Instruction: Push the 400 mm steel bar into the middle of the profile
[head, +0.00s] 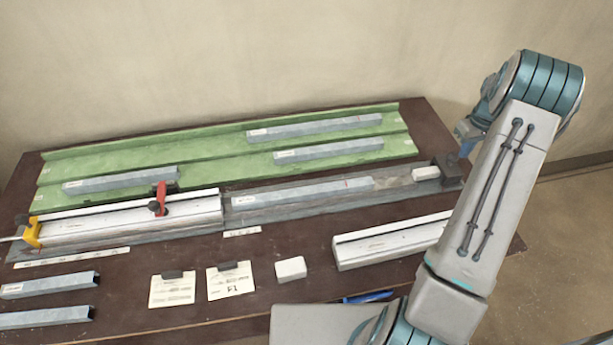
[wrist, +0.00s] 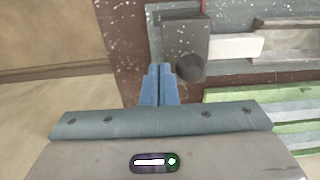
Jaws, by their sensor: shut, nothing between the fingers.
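A long grey steel bar (head: 302,192) with a small red mark lies in the grey channel, to the right of the white profile (head: 135,223) and in line with it. Its printed length is too small to read. A white block (head: 425,172) sits near the channel's right end, apart from the bar; it also shows in the wrist view (wrist: 235,46). Beyond it is a dark end block (head: 449,168). My gripper (head: 464,132) is at this right end. In the wrist view my gripper (wrist: 160,70) has its blue fingers together, empty, beside the dark end block (wrist: 180,40) and its round knob.
A green rack (head: 220,152) with several steel bars lies behind the channel. A red clamp (head: 161,196) and a yellow clamp (head: 32,233) stand at the white profile. Another white profile (head: 390,242), a small white block (head: 290,269) and two cards lie in front.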

